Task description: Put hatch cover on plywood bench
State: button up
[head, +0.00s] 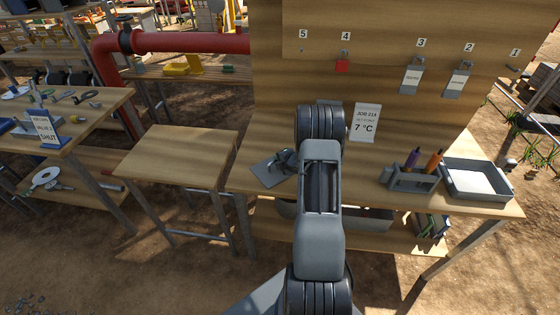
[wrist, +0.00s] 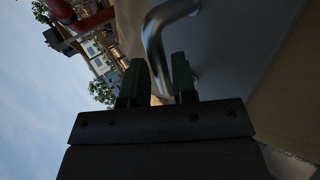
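The hatch cover (head: 268,173) is a grey plate at the left end of the bench with the upright board. My gripper (head: 290,158) is over it, partly hidden by my own arm. In the wrist view the cover's grey face (wrist: 235,45) fills the right side, with its bent metal handle (wrist: 154,42) rising from it. The handle bar runs between the two dark fingers of my gripper (wrist: 160,78), which stand close together around it. I cannot tell whether the cover rests on the bench or is just above it. A bare, wood-topped low bench (head: 180,152) stands to the left.
On the board's bench (head: 375,195) are a pen holder (head: 410,178), a grey tray (head: 478,180) and a job card (head: 365,122). Locks hang on the board above. A cluttered table (head: 85,105) stands far left. A red pipe (head: 190,42) runs behind.

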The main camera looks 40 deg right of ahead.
jog(key=shift+o, duration=1.4)
jog(key=v, duration=1.1)
jog(key=a+r+m+g+h, duration=0.35)
jog(key=a+r+m, duration=0.65)
jog(key=r, duration=0.4)
jog(key=s+a+r+m+g+y, duration=0.3)
jog(key=s+a+m, duration=0.5)
jog(key=s+a, duration=0.7)
jog(key=shift+a+r+b, duration=0.45)
jog(key=shift+a+r, duration=0.15)
jog(key=shift+a, duration=0.5)
jog(key=shift+a+g, duration=0.15)
jog(key=shift+g, duration=0.1)
